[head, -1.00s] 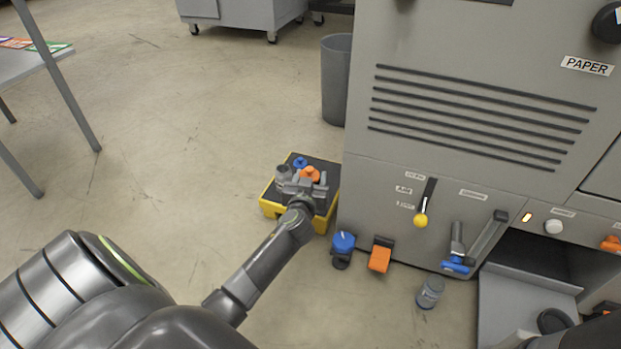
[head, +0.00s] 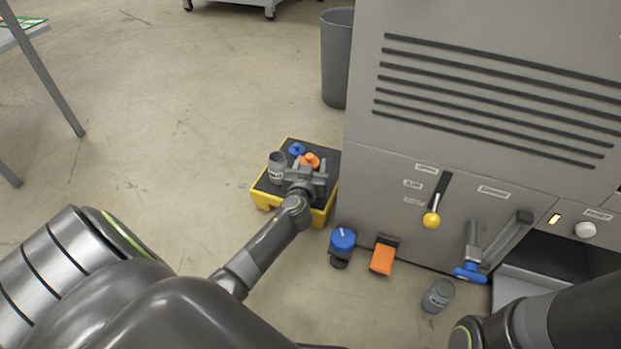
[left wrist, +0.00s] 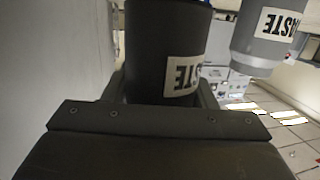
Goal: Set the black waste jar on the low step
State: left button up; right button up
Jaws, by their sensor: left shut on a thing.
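The low step (head: 262,197) is a yellow block with a black top, beside the grey machine in the head view. My left gripper (head: 307,176) is over its right part. In the left wrist view it is shut on the black waste jar (left wrist: 150,45), whose white label shows upside down. In the head view the gripper mostly hides this jar, and I cannot tell whether its base touches the step. A grey jar (head: 277,168) stands on the step left of the gripper; it also shows in the left wrist view (left wrist: 262,45). My right gripper is out of view.
A blue piece (head: 297,149) and an orange piece (head: 310,160) show behind the gripper. A blue-topped item (head: 342,242), an orange pedal (head: 383,256) and a loose jar (head: 438,296) are by the machine (head: 400,170). A grey bin (head: 337,60) stands behind. Floor to the left is clear.

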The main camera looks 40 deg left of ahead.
pick_arm(q)
jog(key=shift+f+b, duration=1.35)
jog(key=shift+f, duration=0.55)
jog(key=shift+r, duration=0.1)
jog(key=o, duration=1.2)
jog(key=shift+c, duration=0.2)
